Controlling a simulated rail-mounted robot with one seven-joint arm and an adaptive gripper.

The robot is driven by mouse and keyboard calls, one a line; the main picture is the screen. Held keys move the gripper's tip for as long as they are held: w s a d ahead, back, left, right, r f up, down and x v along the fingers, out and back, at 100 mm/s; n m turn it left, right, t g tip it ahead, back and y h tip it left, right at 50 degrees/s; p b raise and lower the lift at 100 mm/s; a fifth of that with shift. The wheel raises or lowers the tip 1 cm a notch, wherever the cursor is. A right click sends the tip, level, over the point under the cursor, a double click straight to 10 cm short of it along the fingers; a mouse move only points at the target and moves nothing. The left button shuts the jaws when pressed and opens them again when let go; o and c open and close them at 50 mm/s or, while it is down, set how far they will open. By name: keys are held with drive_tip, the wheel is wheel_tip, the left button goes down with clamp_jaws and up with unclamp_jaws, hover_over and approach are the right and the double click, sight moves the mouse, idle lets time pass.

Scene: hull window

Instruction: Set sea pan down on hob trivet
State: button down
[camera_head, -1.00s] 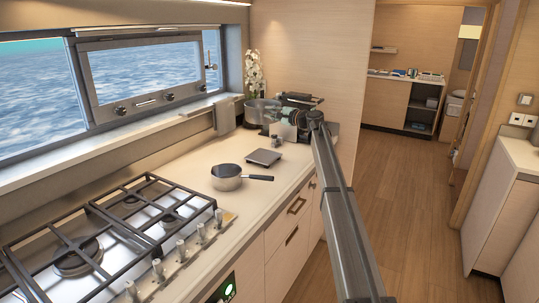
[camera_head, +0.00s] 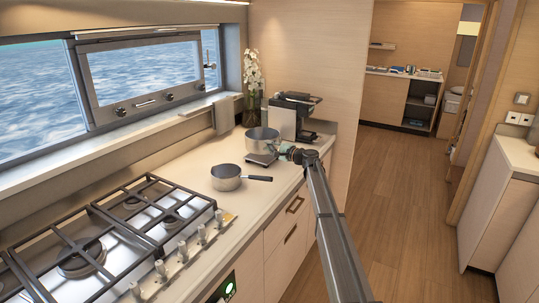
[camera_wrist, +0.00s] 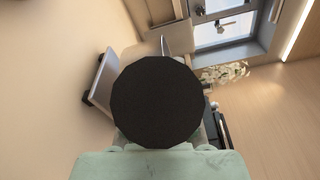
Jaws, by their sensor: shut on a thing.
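A steel pan (camera_head: 262,142) is held by my gripper (camera_head: 287,150) at the back of the counter. My gripper is shut on it from the right. In the wrist view, a dark round shape (camera_wrist: 157,102) fills the middle beyond the greenish gripper (camera_wrist: 160,162) and hides most of the pan. The pan is over or just above a small square grey plate (camera_head: 258,159); I cannot tell whether they touch. A second steel pan (camera_head: 225,177) with a black handle stands nearer on the counter. The hob (camera_head: 125,225) with black pan supports is at the left front, empty.
A coffee machine (camera_head: 285,117) and white flowers (camera_head: 252,72) stand at the back, close behind the held pan. A window (camera_head: 140,75) with a sill runs along the left. The counter (camera_head: 185,168) between hob and second pan is clear.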

drive_tip(key=shift+f+p, duration=0.4)
drive_tip(key=shift+f, duration=1.5)
drive_tip(key=shift+f, duration=0.2)
drive_tip(key=c, duration=1)
unclamp_jaws()
drive_tip(key=b+v, duration=0.3)
drive_tip(key=v, duration=0.9)
drive_tip(key=shift+r, duration=0.2)
drive_tip(key=shift+s, duration=0.1)
